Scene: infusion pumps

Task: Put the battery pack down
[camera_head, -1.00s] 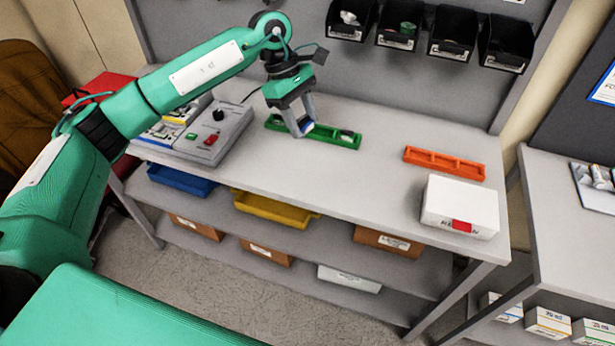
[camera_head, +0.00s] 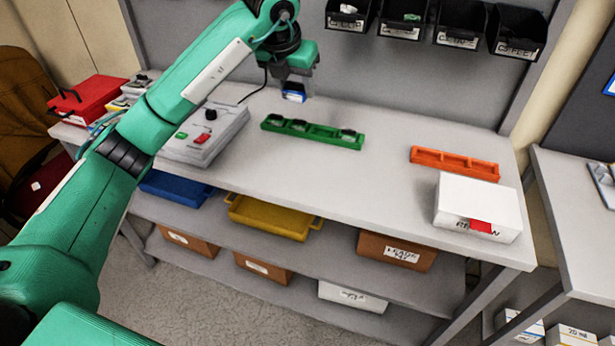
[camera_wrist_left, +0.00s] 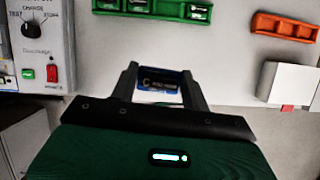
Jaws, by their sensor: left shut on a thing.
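My left gripper (camera_head: 293,90) is shut on a small dark battery pack with a blue edge (camera_head: 293,97), held in the air above the back of the bench. The battery pack (camera_wrist_left: 159,82) also shows between the two fingers in the left wrist view. The green tray (camera_head: 325,136) lies on the bench below and to the right of the gripper in the head view, with several dark items in its slots. The orange tray (camera_head: 455,164) lies further right and looks empty. My right gripper is in neither view.
A grey charger or tester box (camera_head: 206,135) with a knob and red and green switches stands left of the green tray. A white box (camera_head: 477,208) with a red label is at the right. Black bins (camera_head: 459,22) hang at the back. The bench middle is clear.

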